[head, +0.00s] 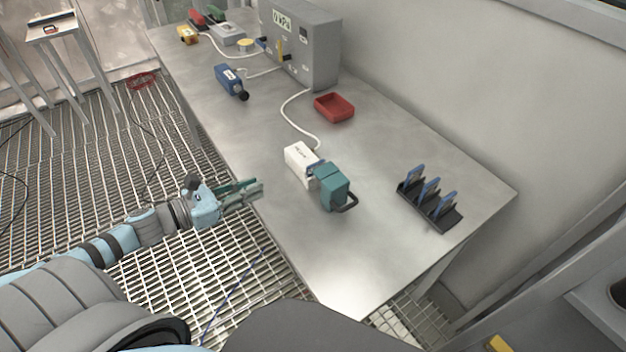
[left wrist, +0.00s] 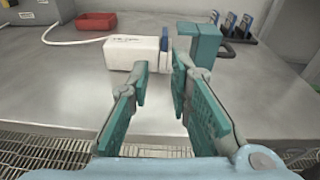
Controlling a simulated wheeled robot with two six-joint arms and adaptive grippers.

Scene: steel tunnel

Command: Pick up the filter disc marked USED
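A blue disc-like part (head: 318,167) sits between a white box (head: 299,164) with small dark writing and a teal block (head: 334,187) with a black handle. It also shows edge-on in the left wrist view (left wrist: 164,42). Several blue pieces (head: 430,187) stand in a black rack (head: 441,217) on the right of the bench. I cannot read a USED mark on any of them. My left gripper (head: 260,188) is open and empty at the bench's front edge, short of the white box. In the left wrist view its fingers (left wrist: 160,72) point towards the box. My right gripper is not in view.
The grey bench (head: 400,150) has a red tray (head: 334,107), a grey cabinet (head: 310,60) with a white cable, and a blue device (head: 229,79). A wall runs behind. Bare bench surface lies in front of the white box. The floor is grating (head: 120,150).

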